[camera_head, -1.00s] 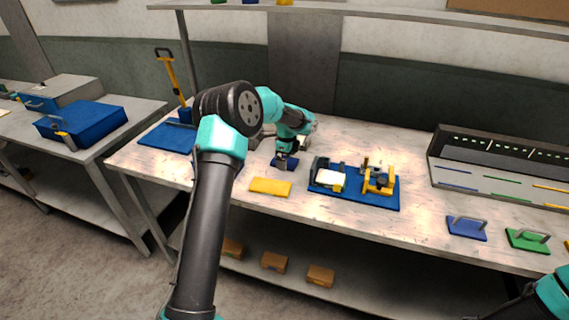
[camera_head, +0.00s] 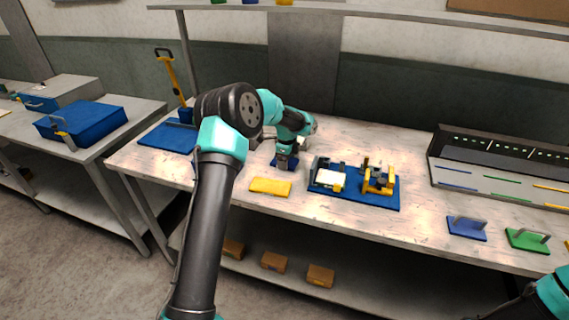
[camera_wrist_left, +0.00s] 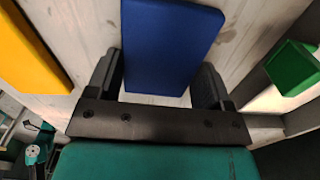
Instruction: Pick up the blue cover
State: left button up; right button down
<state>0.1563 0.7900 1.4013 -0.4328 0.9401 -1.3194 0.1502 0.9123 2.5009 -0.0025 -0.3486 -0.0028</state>
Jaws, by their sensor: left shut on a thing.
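The blue cover (camera_wrist_left: 168,45) is a flat blue block lying between the fingers of my left gripper (camera_wrist_left: 162,85) in the left wrist view. The fingers are shut on its two sides. In the head view my left gripper (camera_head: 284,165) points down at the workbench, and only small blue parts of the cover show around its fingers. I cannot tell whether the cover touches the bench. Part of my right arm shows at the lower right, but its gripper is out of view.
A yellow block (camera_head: 270,187) lies just in front of the left gripper. A blue base plate (camera_head: 352,196) with fixtures stands to its right. Blue (camera_head: 467,229) and green (camera_head: 527,240) handled plates lie further right. A green block (camera_wrist_left: 291,68) shows in the wrist view.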

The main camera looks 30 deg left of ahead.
pick_arm(q)
jog(key=shift+c, duration=0.9)
jog(key=shift+r, duration=0.1)
jog(key=shift+r, duration=1.35)
jog(key=s+d, duration=0.2)
jog(key=s, duration=0.2)
jog(key=s+d+r, duration=0.1)
jog(key=s+d, duration=0.2)
jog(key=s, duration=0.2)
jog(key=s+d+r, duration=0.1)
jog(key=s+d, duration=0.2)
jog(key=s, duration=0.1)
jog(key=shift+s+d, duration=0.15)
jog(key=shift+s, duration=0.25)
